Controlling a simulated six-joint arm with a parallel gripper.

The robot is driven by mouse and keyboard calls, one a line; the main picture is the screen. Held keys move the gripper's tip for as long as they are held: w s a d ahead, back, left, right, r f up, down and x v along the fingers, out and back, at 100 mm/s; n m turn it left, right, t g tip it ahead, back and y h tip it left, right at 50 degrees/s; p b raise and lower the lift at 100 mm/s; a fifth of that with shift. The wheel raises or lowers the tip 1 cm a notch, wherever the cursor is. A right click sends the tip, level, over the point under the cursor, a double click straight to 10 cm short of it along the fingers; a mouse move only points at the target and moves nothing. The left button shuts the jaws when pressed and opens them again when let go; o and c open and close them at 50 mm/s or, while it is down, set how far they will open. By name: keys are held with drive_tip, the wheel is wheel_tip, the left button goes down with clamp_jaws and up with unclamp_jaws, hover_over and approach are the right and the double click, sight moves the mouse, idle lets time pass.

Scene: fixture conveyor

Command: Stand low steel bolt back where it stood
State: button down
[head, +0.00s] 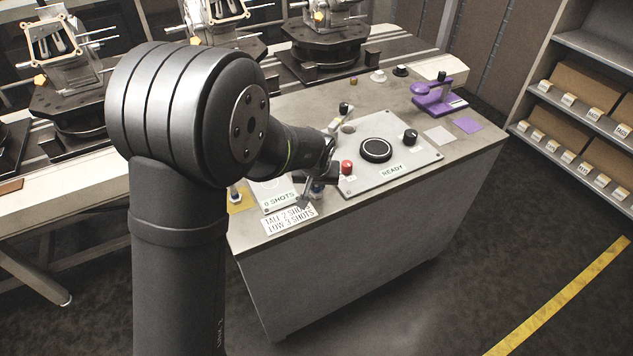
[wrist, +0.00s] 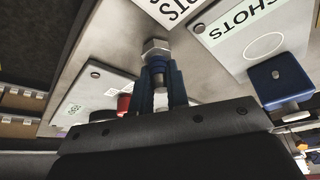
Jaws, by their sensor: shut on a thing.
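My gripper (head: 318,186) hangs over the front-left part of the console, beside the shots plate and the red button. In the wrist view its blue fingers (wrist: 160,88) are shut on a steel bolt (wrist: 156,47) whose hexagonal head points away from the jaws. In the head view the bolt is hardly visible behind the arm. The shots plate (head: 281,197) carries a printed circle (wrist: 263,46), which is empty. I cannot tell whether the bolt touches the console.
A blue-topped piece (wrist: 280,80) stands near the shots plate. A card (head: 289,219) reads tall 2 shots, low 3 shots. The READY panel (head: 425,155) has a red button (head: 346,167), a black button (head: 376,150) and knobs. A purple stand (head: 440,94) is at the far right.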

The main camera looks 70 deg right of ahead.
drive_tip(key=shift+f, duration=0.15)
drive_tip(key=c, duration=1.3)
unclamp_jaws()
